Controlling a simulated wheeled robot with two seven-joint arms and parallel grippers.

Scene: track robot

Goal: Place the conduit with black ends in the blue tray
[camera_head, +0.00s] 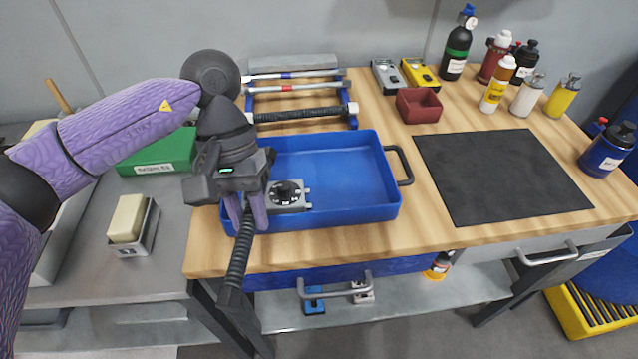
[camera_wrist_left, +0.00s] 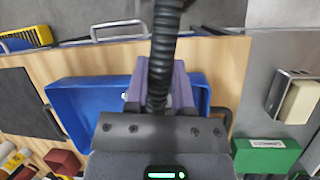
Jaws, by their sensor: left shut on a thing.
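The conduit with black ends (camera_head: 241,255) is a black ribbed tube. My left gripper (camera_head: 249,212) is shut on it near the front-left corner of the blue tray (camera_head: 340,168). The conduit slants down past the tray's front edge, its lower end in front of the table; its upper part is hidden by the gripper. In the left wrist view the conduit (camera_wrist_left: 163,50) runs between the purple fingers, with the blue tray (camera_wrist_left: 85,90) beyond. I cannot tell whether it touches the tray. A grey device with a black dial (camera_head: 287,194) lies in the tray. My right gripper is not in view.
A blue rack (camera_head: 352,121) behind the tray holds more conduits, one black with pale ends (camera_head: 300,114). A red bin (camera_head: 419,106), a black mat (camera_head: 500,172) and several bottles stand right. A green box (camera_head: 160,155) is left. The tray's right part is free.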

